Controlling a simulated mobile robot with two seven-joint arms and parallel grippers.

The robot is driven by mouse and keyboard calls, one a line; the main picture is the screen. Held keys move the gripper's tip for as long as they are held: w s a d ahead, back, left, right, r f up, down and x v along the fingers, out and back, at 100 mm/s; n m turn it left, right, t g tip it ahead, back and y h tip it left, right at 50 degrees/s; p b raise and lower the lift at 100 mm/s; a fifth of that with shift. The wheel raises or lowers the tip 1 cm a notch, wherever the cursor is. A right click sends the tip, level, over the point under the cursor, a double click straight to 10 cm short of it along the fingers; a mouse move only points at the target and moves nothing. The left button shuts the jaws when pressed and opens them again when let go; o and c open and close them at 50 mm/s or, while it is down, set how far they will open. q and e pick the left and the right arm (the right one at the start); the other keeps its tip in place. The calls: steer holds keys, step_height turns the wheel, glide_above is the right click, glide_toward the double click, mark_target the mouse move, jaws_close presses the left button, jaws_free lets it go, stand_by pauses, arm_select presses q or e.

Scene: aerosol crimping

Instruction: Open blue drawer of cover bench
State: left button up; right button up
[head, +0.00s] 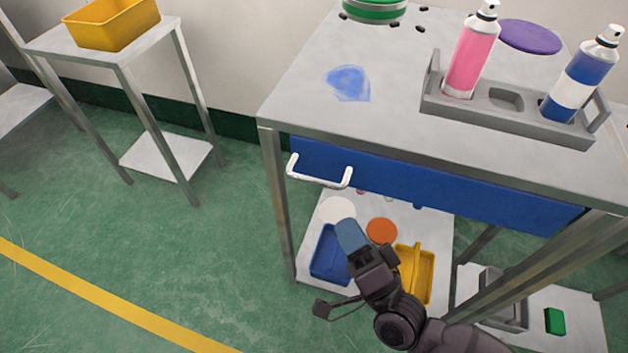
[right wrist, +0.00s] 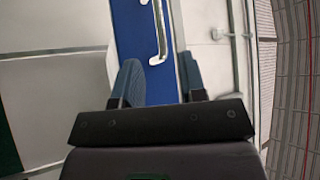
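The blue drawer (head: 430,187) sits under the grey top of the cover bench (head: 395,105), its front in line with the bench frame. Its white bar handle (head: 320,181) sticks out near the drawer's left end. My right gripper (head: 350,232) is below and in front of the handle, apart from it. In the right wrist view, the blue fingers of the gripper (right wrist: 158,78) are spread and nothing is between their tips. The handle (right wrist: 158,32) lies ahead of the gap on the blue drawer front (right wrist: 132,40). My left gripper is not in view.
On the bench top stand a grey holder (head: 505,100) with a pink can (head: 470,55) and a blue-white can (head: 580,80). A lower shelf holds a blue bin (head: 328,255) and a yellow bin (head: 415,275). Green floor (head: 130,250) is clear at left.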

mark_target(320, 180)
steer(key=x, duration=0.9)
steer(key=shift+w+a, duration=0.15)
steer(key=shift+w, duration=0.15)
jaws_close()
